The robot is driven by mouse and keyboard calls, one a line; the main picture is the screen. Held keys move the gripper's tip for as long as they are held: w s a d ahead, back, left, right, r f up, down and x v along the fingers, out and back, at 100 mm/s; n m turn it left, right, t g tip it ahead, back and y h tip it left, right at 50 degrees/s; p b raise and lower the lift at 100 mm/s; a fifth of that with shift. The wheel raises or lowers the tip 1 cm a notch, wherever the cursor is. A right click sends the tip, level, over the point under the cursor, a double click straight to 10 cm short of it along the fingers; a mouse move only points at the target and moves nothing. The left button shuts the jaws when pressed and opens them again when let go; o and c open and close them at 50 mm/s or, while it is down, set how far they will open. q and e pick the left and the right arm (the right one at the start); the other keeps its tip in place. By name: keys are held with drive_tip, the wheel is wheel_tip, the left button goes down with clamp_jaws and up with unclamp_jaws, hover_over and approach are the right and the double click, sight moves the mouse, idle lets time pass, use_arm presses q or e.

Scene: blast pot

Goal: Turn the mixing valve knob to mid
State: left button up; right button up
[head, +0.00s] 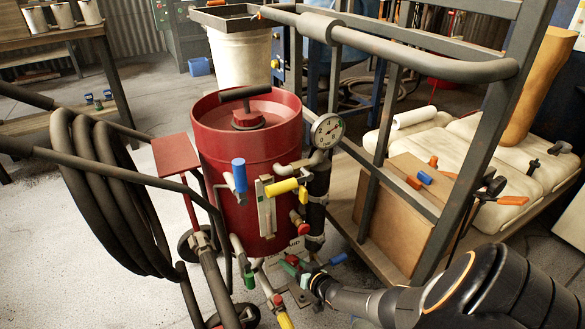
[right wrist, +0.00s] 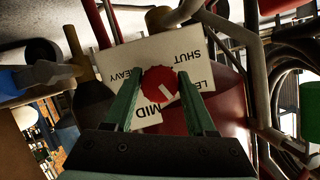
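The red mixing valve knob (right wrist: 160,84) sits on a white label plate (right wrist: 118,56) in the right wrist view. The plate appears upside down, with SHUT, MID, HEAVY and a partly hidden word starting LE. The knob's white mark points to the lower right in that view, between MID and the LE word. My right gripper (right wrist: 160,76) has its green fingers apart on either side of the knob; I see no firm contact. In the head view my right gripper (head: 297,268) is low beside the red blast pot (head: 222,150). My left gripper is out of view.
A pressure gauge (head: 327,130), a blue handle (head: 239,175) and yellow handles (head: 281,187) stand close above my right gripper. Coiled black hose (head: 100,195) is at left. A cart frame (head: 483,130) rises at right. The floor at lower left is partly clear.

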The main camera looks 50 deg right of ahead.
drive_tip(key=o, duration=0.3)
drive_tip(key=shift+o, duration=0.2)
drive_tip(key=shift+s+r+p, duration=0.3)
drive_tip(key=shift+s+p, duration=0.1)
drive_tip(key=shift+p, duration=0.1)
use_arm(q)
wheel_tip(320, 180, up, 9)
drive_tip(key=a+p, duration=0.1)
drive_tip(key=p, duration=0.6)
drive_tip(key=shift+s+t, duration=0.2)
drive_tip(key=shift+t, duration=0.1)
use_arm(e)
drive_tip(key=v, duration=1.1)
drive_tip(key=shift+s+a, duration=0.2)
drive_tip(key=shift+s, duration=0.15)
